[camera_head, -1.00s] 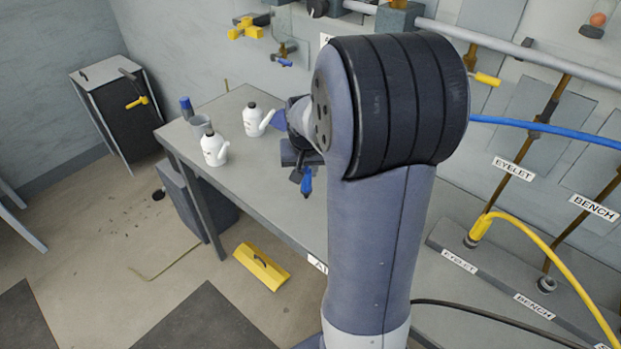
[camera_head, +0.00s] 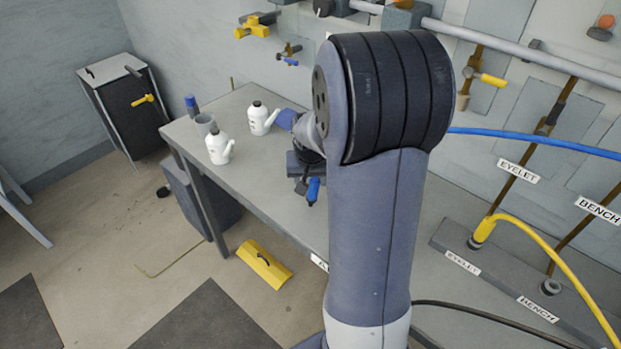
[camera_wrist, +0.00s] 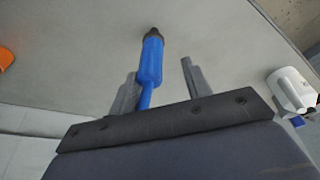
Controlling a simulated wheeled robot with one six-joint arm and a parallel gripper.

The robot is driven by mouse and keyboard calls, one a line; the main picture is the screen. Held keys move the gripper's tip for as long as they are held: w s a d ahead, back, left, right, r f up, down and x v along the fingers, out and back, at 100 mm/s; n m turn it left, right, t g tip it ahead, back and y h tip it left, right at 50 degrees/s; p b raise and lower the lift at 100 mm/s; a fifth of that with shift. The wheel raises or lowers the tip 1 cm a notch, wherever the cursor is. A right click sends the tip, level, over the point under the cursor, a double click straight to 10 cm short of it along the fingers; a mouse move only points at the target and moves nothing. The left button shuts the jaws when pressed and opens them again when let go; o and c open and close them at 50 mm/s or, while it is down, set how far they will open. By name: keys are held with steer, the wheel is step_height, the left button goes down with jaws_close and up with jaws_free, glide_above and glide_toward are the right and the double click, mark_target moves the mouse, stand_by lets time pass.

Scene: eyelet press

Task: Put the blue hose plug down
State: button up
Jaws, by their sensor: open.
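The blue hose plug (camera_head: 313,190) is beside my gripper, above or on the grey bench top, its dark tip pointing down. In the wrist view the plug (camera_wrist: 151,62) is between the two grey fingers of my gripper (camera_wrist: 160,76), dark tip pointing away from the palm. The fingers are open. A gap shows between the plug and the right finger; the left finger is close beside it, and I cannot tell whether they touch. Whether the tip rests on the bench is unclear. In the head view my arm hides part of the gripper (camera_head: 303,182).
The bench (camera_head: 245,177) holds two white bottles (camera_head: 218,147) (camera_head: 260,119), a grey cup (camera_head: 205,124) and a blue-topped item (camera_head: 191,106). The wrist view shows a white bottle (camera_wrist: 292,91) at right and an orange item (camera_wrist: 5,54) at left. Bare bench surrounds the plug.

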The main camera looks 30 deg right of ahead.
steer(key=shift+r, duration=0.1)
steer(key=v, duration=1.2)
steer(key=shift+b, duration=0.3)
steer(key=shift+c, duration=0.5)
stand_by(0.4)
